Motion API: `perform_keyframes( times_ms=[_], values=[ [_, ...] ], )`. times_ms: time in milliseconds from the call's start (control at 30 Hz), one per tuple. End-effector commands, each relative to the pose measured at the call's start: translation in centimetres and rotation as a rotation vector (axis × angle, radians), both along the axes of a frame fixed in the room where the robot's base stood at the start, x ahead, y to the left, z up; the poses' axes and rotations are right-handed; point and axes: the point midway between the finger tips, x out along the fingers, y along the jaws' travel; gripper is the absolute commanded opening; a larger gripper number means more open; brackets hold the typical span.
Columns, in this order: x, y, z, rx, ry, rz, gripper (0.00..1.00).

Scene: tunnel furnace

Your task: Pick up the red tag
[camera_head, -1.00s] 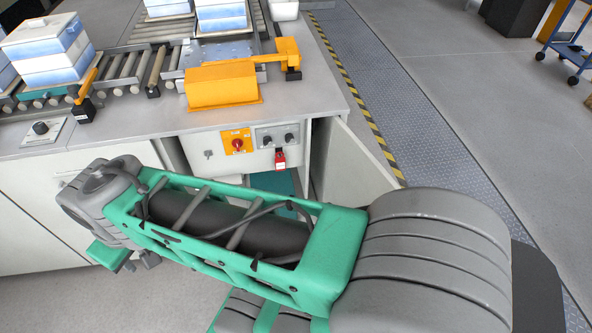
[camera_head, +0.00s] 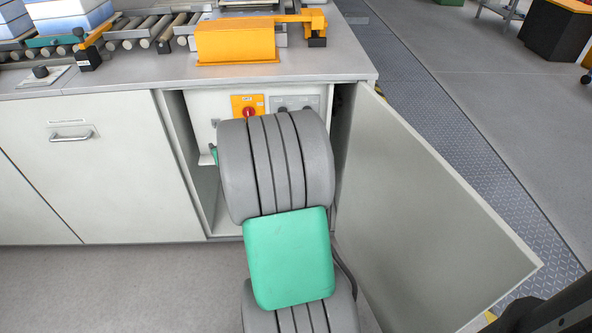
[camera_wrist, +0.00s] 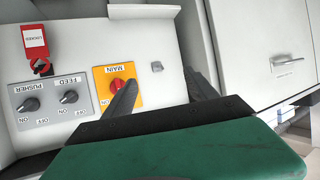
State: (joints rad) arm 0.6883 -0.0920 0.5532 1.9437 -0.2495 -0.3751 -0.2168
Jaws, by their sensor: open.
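The red tag (camera_wrist: 34,38) shows at the upper left of the wrist view, with a pale label on it. It hangs at a red hook or clasp above the grey panel, and this view is turned upside down. My gripper (camera_wrist: 159,77) is open and empty, its two dark fingers apart. The tag is well to the left of both fingers. The left finger overlaps the edge of the orange MAIN switch plate (camera_wrist: 112,86) in the picture; I cannot tell if they touch. In the head view my arm hides the tag and nearly all of my gripper.
The grey PUSHER and FEED panel (camera_wrist: 50,101) has two black knobs. The switches sit inside an open cabinet bay, with its door (camera_head: 420,210) swung out to the right. A closed cabinet door (camera_head: 75,155) is at left. An orange stop arm (camera_head: 237,42) lies on the counter above.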

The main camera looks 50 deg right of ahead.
Motion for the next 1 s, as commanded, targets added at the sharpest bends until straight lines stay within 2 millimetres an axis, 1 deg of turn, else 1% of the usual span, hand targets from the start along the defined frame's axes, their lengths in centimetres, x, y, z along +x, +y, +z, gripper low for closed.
perform_keyframes(
  times_ms=[33,67,100,133,200,267,300,333,400,633,800,900,1000],
  values=[
    [-1.4,-4.7,-6.4,-0.031,-0.064,-0.082,0.66],
    [-2.2,-7.2,-7.9,-0.056,-0.112,-0.127,0.66],
    [-3.6,-10.2,-9.6,-0.094,-0.169,-0.186,0.66],
    [-4.8,-12.2,-10.6,-0.12,-0.207,-0.228,0.66],
    [-7.5,-15.8,-12.5,-0.176,-0.276,-0.312,0.66],
    [-9.4,-17.7,-13.4,-0.212,-0.318,-0.365,0.66],
    [-10.3,-18.6,-13.7,-0.23,-0.337,-0.389,0.66],
    [-10.7,-19.0,-13.8,-0.239,-0.346,-0.401,0.66],
    [-10.9,-19.9,-13.6,-0.253,-0.36,-0.415,0.66],
    [-8.7,-22.2,-13.2,-0.254,-0.362,-0.414,0.66],
    [-6.7,-24.5,-13.0,-0.253,-0.361,-0.413,0.66],
    [-6.1,-25.2,-12.8,-0.252,-0.36,-0.415,0.66],
    [-6.1,-25.2,-12.6,-0.251,-0.36,-0.415,0.66]
  ],
)
